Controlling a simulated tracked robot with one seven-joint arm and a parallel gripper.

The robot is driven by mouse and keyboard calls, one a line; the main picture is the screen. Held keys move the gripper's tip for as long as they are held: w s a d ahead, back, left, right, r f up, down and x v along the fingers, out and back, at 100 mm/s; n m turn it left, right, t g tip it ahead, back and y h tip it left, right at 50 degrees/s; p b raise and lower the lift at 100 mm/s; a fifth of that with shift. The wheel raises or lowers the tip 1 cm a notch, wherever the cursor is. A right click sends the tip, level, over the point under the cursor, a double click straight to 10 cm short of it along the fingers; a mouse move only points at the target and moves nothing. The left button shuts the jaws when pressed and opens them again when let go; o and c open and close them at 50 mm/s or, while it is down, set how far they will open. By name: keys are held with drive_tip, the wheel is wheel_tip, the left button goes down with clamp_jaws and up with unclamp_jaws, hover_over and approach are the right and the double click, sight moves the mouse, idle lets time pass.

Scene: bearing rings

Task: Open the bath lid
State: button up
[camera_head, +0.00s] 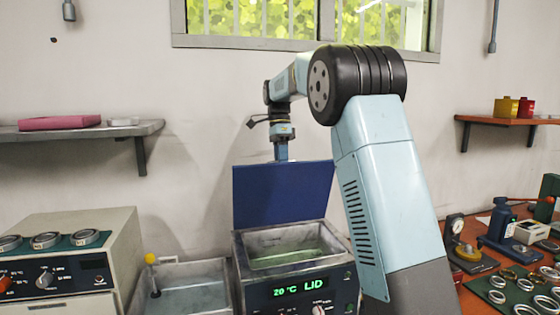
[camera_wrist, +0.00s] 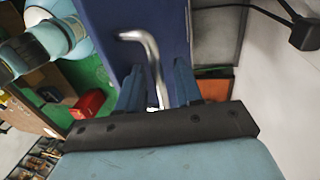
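The bath (camera_head: 290,252) is a metal tank with greenish liquid, in a dark housing whose green display reads "20 °C LID". Its dark blue lid (camera_head: 283,196) stands upright at the tank's back edge, leaving the tank uncovered. In the wrist view the blue lid (camera_wrist: 110,22) carries a bent metal handle (camera_wrist: 151,52). My gripper (camera_wrist: 158,78) has its fingers apart on either side of the handle bar, with gaps visible. In the head view my gripper (camera_head: 282,151) is at the lid's top edge, its fingertips hidden behind the lid.
A shallow metal tray (camera_head: 190,296) and a beige machine with rings (camera_head: 70,262) stand left of the bath. A bench at right holds a dial gauge (camera_head: 456,232) and several rings on a green mat (camera_head: 510,292). Shelves (camera_head: 80,133) and a window are on the wall.

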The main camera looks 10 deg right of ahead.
drive_tip(key=shift+r, duration=0.1)
drive_tip(key=shift+v, duration=5.9)
